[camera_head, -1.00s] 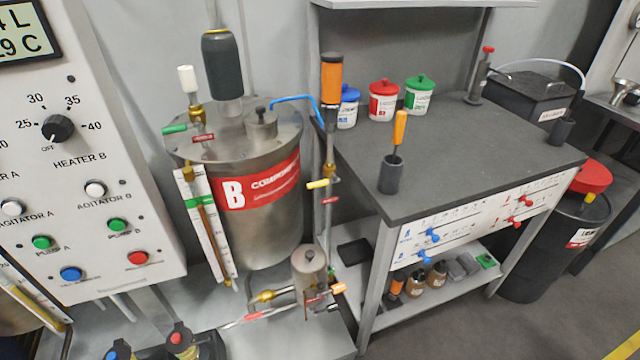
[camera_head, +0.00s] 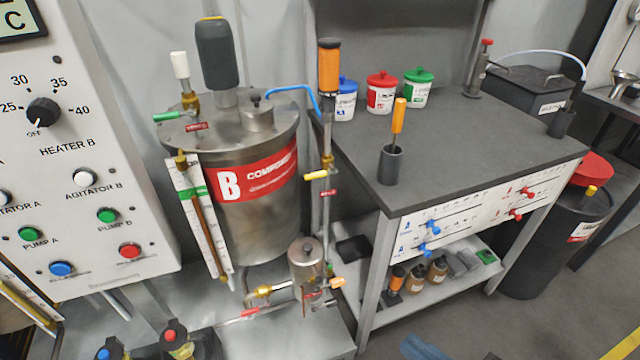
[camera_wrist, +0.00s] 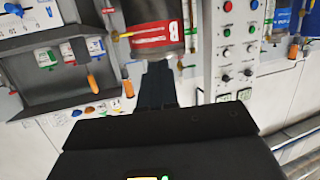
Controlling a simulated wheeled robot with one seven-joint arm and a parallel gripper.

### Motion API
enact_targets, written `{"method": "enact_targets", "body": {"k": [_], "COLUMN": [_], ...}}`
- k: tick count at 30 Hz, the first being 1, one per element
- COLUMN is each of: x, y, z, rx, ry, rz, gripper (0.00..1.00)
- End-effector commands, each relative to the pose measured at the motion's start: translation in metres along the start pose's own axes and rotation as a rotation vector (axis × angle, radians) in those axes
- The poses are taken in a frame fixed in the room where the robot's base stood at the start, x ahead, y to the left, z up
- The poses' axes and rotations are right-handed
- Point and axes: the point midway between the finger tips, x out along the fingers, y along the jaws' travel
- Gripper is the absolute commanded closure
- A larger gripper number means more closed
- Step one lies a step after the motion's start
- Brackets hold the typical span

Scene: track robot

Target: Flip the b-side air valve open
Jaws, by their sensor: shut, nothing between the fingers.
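The B tank (camera_head: 250,225) is a steel drum with a red label, standing left of the grey bench. A yellow-handled valve (camera_head: 316,175) sits on the upright pipe right of the tank, below an orange-topped cylinder (camera_head: 329,65), with a blue hose nearby. A green-handled valve (camera_head: 166,117) is on the tank lid. Both have small red tags that I cannot read, so I cannot tell which is the air valve. My gripper (camera_wrist: 158,85) is shut and empty in the wrist view, pointing towards the tank (camera_wrist: 150,15), which appears upside down. It is apart from the valves.
The control panel (camera_head: 70,165) stands at the left. A small steel pot (camera_head: 305,262) with red and orange handles is low beside the tank. The bench (camera_head: 450,145) holds jars and an orange-handled tool (camera_head: 398,125) in a cup. Open floor lies at the lower right.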

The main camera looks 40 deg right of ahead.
Motion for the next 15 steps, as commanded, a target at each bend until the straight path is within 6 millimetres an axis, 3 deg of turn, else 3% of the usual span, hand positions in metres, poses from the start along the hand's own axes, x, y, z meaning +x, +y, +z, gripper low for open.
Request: {"method": "enact_targets", "body": {"k": [1, 7, 15], "x": [0.017, 0.071, 0.141], "y": [0.003, 0.016, 0.038], "z": [0.004, 0.006, -0.006], "rx": [-0.002, -0.004, 0.000], "ry": [0.011, 0.018, 0.029], "rz": [0.010, 0.048, 0.109], "gripper": [1.00, 1.00, 1.00]}}
